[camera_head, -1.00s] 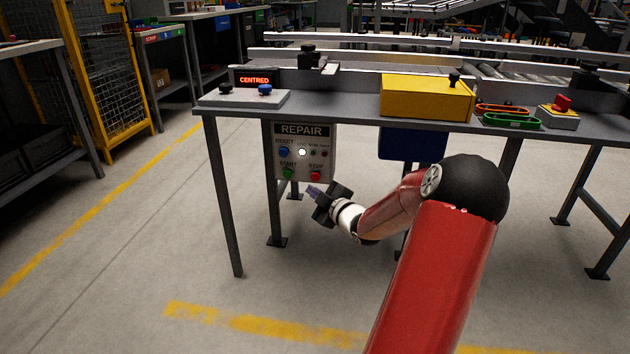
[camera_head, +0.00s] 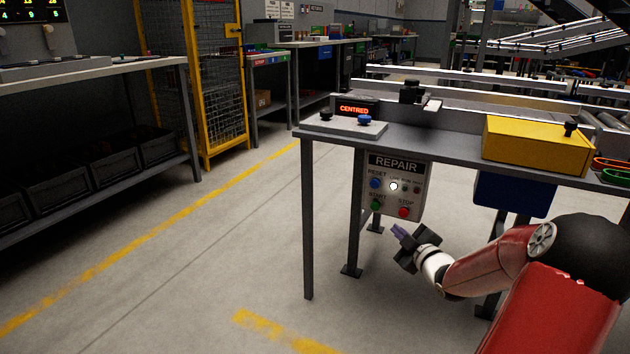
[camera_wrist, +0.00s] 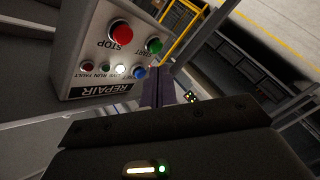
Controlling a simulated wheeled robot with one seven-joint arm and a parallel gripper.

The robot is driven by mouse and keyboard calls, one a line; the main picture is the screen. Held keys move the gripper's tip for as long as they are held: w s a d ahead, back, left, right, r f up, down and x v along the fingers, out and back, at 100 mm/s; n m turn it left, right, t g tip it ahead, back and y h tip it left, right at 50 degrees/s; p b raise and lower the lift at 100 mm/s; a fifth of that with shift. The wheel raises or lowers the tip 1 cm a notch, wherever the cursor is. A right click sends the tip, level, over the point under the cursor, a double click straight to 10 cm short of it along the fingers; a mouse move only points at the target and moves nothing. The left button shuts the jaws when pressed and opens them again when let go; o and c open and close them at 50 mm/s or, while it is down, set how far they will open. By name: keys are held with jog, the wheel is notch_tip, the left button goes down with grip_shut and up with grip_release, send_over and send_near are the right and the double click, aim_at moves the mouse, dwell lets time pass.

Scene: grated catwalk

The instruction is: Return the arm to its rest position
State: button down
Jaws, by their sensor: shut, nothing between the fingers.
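My red arm reaches in from the lower right of the head view. My gripper (camera_head: 399,231) is shut and empty. It points up and left, just below the grey REPAIR panel (camera_head: 394,186), and looks apart from it. The panel hangs under the front of the workbench (camera_head: 455,146). It carries a blue RESET button, a green START button, a red STOP button and small lamps, one lit white. In the wrist view the panel (camera_wrist: 90,68) appears upside down at the upper left, beside the shut fingers (camera_wrist: 168,92).
The bench's legs (camera_head: 307,220) stand close left of the gripper. A blue box (camera_head: 514,195) hangs under the bench to the right. A yellow box (camera_head: 537,146) and a CENTRED display (camera_head: 357,109) stand on top. Open floor (camera_head: 200,265) lies to the left.

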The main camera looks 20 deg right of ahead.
jog(key=s+a+r+m+g+h+p, duration=0.1)
jog(key=s+a+r+m+g+p, duration=0.1)
jog(key=a+r+g, duration=0.45)
jog(key=s+a+r+m+g+h+p, duration=0.1)
jog(key=a+r+m+h+p, duration=0.15)
jog(key=a, duration=0.75)
jog(key=s+a+r+m+g+y+p, duration=0.1)
jog(key=s+a+r+m+g+y, duration=0.1)
jog(key=s+a, duration=0.6)
jog(key=s+a+r+m+g+y+p, duration=0.1)
jog(key=s+a+r+m+g+y, duration=0.1)
jog(key=s+a, duration=0.7)
jog(key=s+r, duration=0.1)
jog(key=s, duration=0.4)
jog(key=shift+s+r+y+p, duration=0.2)
jog(key=shift+s+y+p, duration=0.15)
jog(key=shift+s+p, duration=0.05)
jog(key=shift+m, duration=0.25)
